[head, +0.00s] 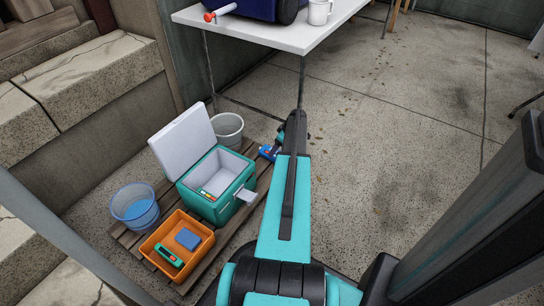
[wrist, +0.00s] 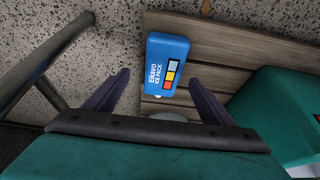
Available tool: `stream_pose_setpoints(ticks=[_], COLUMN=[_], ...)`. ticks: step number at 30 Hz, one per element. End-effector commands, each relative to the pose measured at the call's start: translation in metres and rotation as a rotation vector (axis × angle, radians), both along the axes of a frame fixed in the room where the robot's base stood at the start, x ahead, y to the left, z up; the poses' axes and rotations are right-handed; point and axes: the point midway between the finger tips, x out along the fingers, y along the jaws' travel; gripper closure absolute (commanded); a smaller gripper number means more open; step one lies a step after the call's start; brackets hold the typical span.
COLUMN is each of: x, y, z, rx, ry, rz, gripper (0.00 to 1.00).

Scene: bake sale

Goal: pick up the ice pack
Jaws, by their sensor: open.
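The ice pack is a blue block with a printed label and coloured squares; in the wrist view (wrist: 166,62) it lies at the end of wooden slats, beside speckled concrete. In the head view it shows partly (head: 266,152) beside the arm's end, to the right of the cooler. My gripper (wrist: 159,78) is open and empty, its two dark fingers pointing toward the ice pack, which appears between and beyond the fingertips. The gripper (head: 281,143) is mostly hidden by my arm in the head view. I cannot tell the remaining gap.
An open teal cooler (head: 212,211) stands on a wooden pallet (head: 133,241) with a grey bucket (head: 228,128) behind it. An orange bin (head: 156,238) holds a blue block (head: 188,239) and a green item (head: 168,255). A blue bucket (head: 135,212) is left. A white table (head: 290,37) stands behind.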

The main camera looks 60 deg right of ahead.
Motion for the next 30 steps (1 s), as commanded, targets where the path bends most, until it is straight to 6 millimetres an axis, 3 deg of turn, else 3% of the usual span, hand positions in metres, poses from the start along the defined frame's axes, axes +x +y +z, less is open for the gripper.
stream_pose_setpoints(ticks=[16,30], x=[0.02,0.021], y=[0.005,0.005], z=[-0.043,-0.046], rx=[0.001,0.0], ry=[0.0,0.0], rz=[0.0,-0.001], gripper=[0.23,0.23])
